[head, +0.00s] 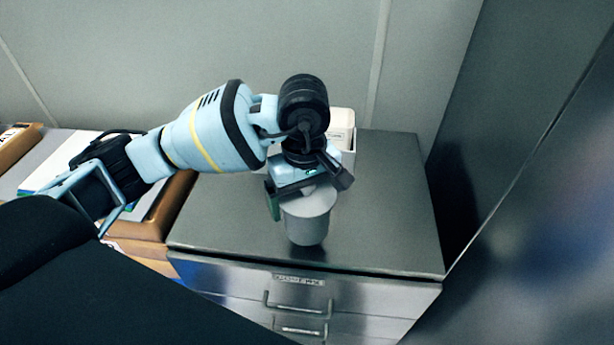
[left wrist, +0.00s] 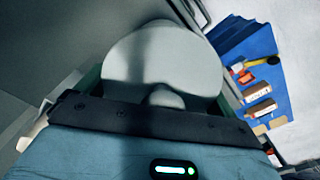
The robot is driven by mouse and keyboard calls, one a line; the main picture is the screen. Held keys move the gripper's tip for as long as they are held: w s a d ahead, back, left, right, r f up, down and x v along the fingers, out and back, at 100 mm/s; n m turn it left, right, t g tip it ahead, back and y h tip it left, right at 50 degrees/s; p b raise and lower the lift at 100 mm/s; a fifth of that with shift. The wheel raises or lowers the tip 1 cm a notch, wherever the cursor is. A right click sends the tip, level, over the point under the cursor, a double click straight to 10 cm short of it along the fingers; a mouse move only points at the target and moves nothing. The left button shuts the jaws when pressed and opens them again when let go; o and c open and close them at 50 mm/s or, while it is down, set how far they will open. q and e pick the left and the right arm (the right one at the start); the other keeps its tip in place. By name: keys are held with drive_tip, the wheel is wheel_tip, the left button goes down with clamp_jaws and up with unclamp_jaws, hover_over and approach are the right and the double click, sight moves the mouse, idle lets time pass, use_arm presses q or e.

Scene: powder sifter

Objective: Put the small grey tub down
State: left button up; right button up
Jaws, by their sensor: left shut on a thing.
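The small grey tub (head: 308,224) is in my left gripper (head: 306,196), at the front of the steel cabinet top (head: 385,205). The tub looks upright in the head view, and I cannot tell whether its base touches the top. In the left wrist view the tub (left wrist: 165,62) fills the middle, pale and rounded, between the fingers. My left gripper is shut on it. My right gripper is not in view.
A white box (head: 343,135) stands on the cabinet top behind my gripper. Drawers with handles (head: 297,304) are below the front edge. The right part of the top is clear. A tall steel surface (head: 535,225) rises at the right. A blue thing with small items (left wrist: 250,60) shows in the left wrist view.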

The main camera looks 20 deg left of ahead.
use_arm(q)
drive_tip(key=w+a, duration=0.3)
drive_tip(key=w, duration=0.5)
drive_tip(key=shift+f, duration=0.35)
drive_tip(key=shift+w+a+f, duration=0.1)
drive_tip(key=shift+w+f, duration=0.1)
drive_tip(key=shift+f, duration=0.7)
drive_tip(key=shift+w+a+f, duration=0.1)
drive_tip(key=shift+w+f, duration=0.05)
drive_tip(key=shift+f, duration=0.75)
drive_tip(key=shift+f, duration=0.2)
drive_tip(key=o, duration=0.8)
drive_tip(key=shift+r, duration=0.1)
